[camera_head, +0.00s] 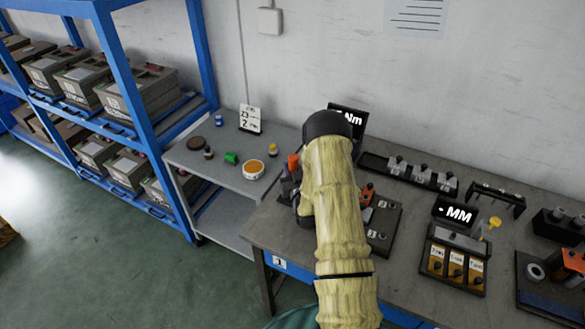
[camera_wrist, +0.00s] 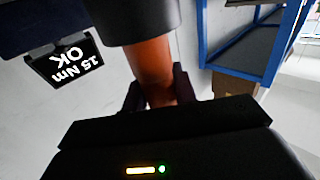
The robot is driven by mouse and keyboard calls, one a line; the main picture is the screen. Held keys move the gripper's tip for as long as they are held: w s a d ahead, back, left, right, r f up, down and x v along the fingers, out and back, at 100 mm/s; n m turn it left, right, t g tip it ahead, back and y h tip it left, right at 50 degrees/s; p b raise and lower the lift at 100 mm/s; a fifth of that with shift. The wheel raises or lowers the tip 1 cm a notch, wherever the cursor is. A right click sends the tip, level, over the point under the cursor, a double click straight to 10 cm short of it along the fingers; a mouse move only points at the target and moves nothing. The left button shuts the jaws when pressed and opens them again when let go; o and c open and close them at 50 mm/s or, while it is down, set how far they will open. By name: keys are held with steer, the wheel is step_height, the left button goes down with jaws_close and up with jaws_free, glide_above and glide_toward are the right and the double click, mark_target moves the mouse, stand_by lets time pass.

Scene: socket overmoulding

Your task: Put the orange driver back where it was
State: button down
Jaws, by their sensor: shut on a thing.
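The orange driver (camera_wrist: 152,62) stands between the two fingers of my gripper (camera_wrist: 157,90) in the wrist view. Its orange body is gripped and a wide dark part covers the end farther from the palm. In the head view a bit of the orange driver (camera_head: 293,162) shows left of my forearm, above the left end of the workbench. My gripper (camera_head: 297,190) is mostly hidden there by my arm. A dark display (camera_wrist: 66,66) reads "15 Nm OK", upside down in the wrist view; its edge (camera_head: 351,117) shows behind my arm in the head view.
A dark plate (camera_head: 388,228) with small parts lies right of my arm. A grey side table (camera_head: 215,178) with small items stands left, beside blue shelving (camera_head: 135,70).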

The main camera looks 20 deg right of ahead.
steer(key=shift+f, duration=0.1)
steer(key=c, duration=1.1)
jaws_free()
steer(key=shift+s, duration=0.25)
steer(key=b+v, duration=0.2)
steer(key=v, duration=0.3)
steer(key=b+v, duration=0.2)
steer(key=v, duration=0.4)
steer(key=shift+s+r, duration=0.2)
steer(key=shift+s, duration=0.05)
